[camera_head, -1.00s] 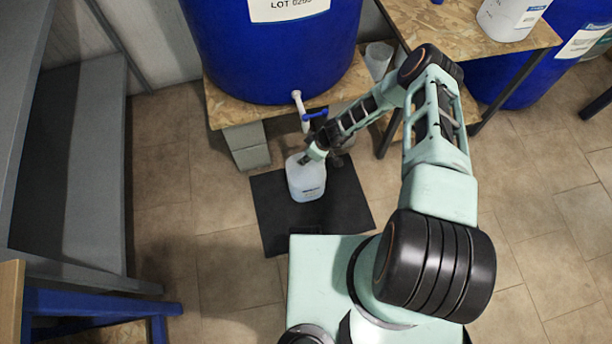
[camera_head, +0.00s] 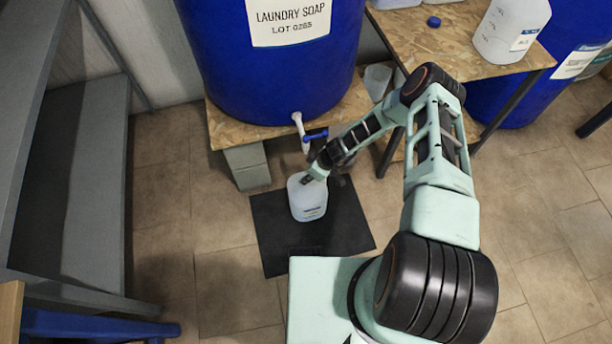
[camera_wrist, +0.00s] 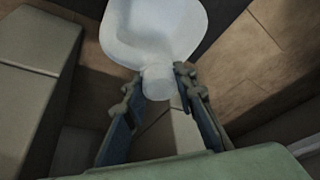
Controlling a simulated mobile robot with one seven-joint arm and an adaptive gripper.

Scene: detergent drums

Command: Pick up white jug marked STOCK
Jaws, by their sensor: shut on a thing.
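The white jug (camera_head: 308,200) is in the head view, at or just above the black mat (camera_head: 345,225). I cannot tell whether its base touches the mat. A label shows on its side, but the word is too small to read. My gripper (camera_head: 312,176) is at the jug's top and shut on it. In the wrist view the jug (camera_wrist: 155,30) fills the top middle, its narrower part (camera_wrist: 158,82) between the fingers of my gripper (camera_wrist: 155,88).
A blue drum (camera_head: 270,70) marked LAUNDRY SOAP stands on a wooden stand (camera_head: 228,128) behind the jug, its tap (camera_head: 300,128) close to my gripper. A wooden table (camera_head: 440,55) at the upper right bears another white jug (camera_head: 512,30). Grey shelving (camera_head: 75,190) is at the left.

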